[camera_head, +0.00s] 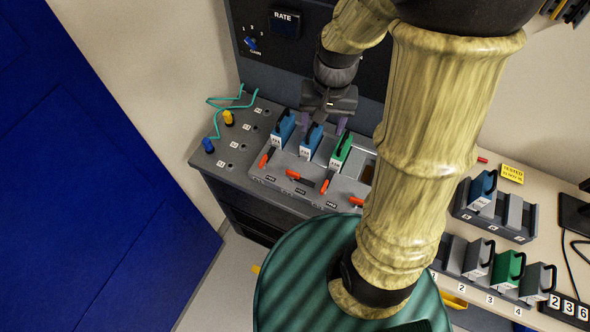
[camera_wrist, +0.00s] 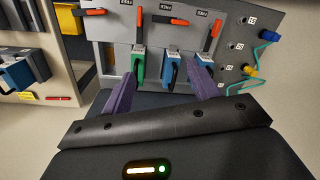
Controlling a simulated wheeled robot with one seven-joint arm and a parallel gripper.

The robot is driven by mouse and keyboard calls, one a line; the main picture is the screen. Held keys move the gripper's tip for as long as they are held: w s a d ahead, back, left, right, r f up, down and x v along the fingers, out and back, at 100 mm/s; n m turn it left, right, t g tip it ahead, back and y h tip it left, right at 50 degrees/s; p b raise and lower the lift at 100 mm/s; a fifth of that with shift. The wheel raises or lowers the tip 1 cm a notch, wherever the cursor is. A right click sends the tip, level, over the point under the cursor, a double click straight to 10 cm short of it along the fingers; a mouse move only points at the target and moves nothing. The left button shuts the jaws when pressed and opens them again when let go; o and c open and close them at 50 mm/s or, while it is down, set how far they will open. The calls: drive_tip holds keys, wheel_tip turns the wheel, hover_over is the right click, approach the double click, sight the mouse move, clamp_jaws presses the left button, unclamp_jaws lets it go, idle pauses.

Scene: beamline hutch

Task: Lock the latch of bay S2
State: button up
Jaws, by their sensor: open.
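The bay rack (camera_head: 258,172) holds a row of modules. By position I take the middle blue module (camera_head: 311,140) as bay S2; the labels are too small to read surely. It also shows in the wrist view (camera_wrist: 173,66). Its orange-red latch (camera_head: 300,177) lies crosswise in front of it, as the wrist view shows too (camera_wrist: 170,20). The latches of the left blue module (camera_head: 265,158) and the green module (camera_head: 325,185) point lengthwise. My gripper (camera_head: 322,122) is open and empty, above the modules and behind the latches. Its purple fingers (camera_wrist: 160,82) are spread apart.
The green module (camera_head: 341,150) and left blue module (camera_head: 283,130) flank the middle one closely. Another crosswise latch (camera_head: 357,201) sits by the right bay. Teal cables with yellow (camera_head: 228,117) and blue (camera_head: 208,145) plugs lie left. More modules (camera_head: 508,268) stand on the right bench.

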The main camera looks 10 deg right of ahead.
sight(293, 172)
drive_tip(key=w+a+f+m+g+y, duration=0.1)
drive_tip(key=w+m+g, duration=0.1)
drive_tip(key=w+a+f+m+g+b, duration=0.1)
drive_tip(key=w+m, duration=0.1)
drive_tip(key=w, duration=0.1)
drive_tip(key=shift+w+a+f+g+y, duration=0.25)
drive_tip(key=shift+w+a+g+y, duration=0.1)
drive_tip(key=shift+g+y, duration=0.05)
drive_tip(key=p+x, duration=0.2)
drive_tip(key=x, duration=1.5)
drive_tip(key=shift+f, duration=0.25)
drive_tip(key=c, duration=1)
